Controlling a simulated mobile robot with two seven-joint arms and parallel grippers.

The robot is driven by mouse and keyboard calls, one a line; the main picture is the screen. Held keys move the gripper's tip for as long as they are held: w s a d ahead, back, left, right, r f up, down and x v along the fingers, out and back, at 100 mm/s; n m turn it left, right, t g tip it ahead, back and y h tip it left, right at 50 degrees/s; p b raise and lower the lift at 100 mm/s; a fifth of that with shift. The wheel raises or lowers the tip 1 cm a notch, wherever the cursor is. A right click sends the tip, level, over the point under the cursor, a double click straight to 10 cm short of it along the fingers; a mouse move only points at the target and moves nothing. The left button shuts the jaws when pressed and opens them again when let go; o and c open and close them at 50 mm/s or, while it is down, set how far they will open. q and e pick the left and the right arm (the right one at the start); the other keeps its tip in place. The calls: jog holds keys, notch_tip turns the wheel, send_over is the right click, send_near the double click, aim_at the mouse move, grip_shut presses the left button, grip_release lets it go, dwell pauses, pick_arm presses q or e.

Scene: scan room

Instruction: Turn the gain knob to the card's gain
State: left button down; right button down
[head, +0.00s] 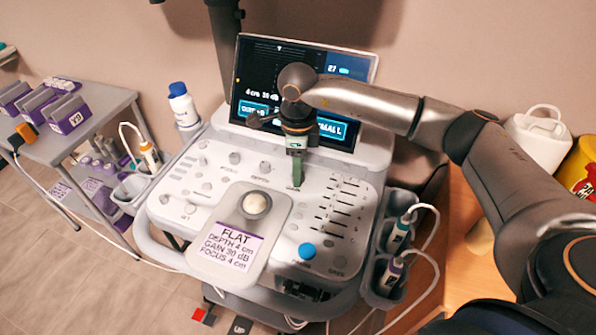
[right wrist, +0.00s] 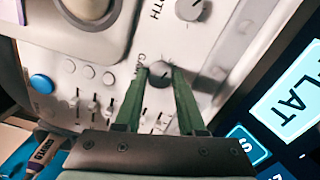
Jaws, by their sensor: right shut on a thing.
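The gain knob (right wrist: 159,72) is a dark round knob on the white console panel, with a partly covered label beside it. My right gripper (head: 297,184) reaches down to the panel from above. In the right wrist view its green fingers (right wrist: 158,78) stand on either side of the knob and are shut on it. In the head view the fingers hide the knob. The card (head: 226,248) lies on the console's front and reads FLAT, depth 4 cm, a gain that looks like 30 dB, focus 4 cm. The screen (head: 258,75) is partly covered by my right arm. My left gripper is out of view.
Other knobs (head: 235,158), sliders (head: 335,205) and a blue button (head: 307,251) surround the area. A trackball (head: 255,204) sits above the card. Probes (head: 397,238) hang at the right side. A white bottle (head: 183,105) stands at the left. A cart (head: 85,105) is farther left.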

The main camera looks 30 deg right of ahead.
jog(key=shift+n, duration=0.3)
dwell(0.4)
jog(key=c, duration=0.5)
grip_release()
notch_tip(320, 180, up, 13)
jog(key=shift+f+b, duration=0.2)
jog(key=shift+b, duration=0.1)
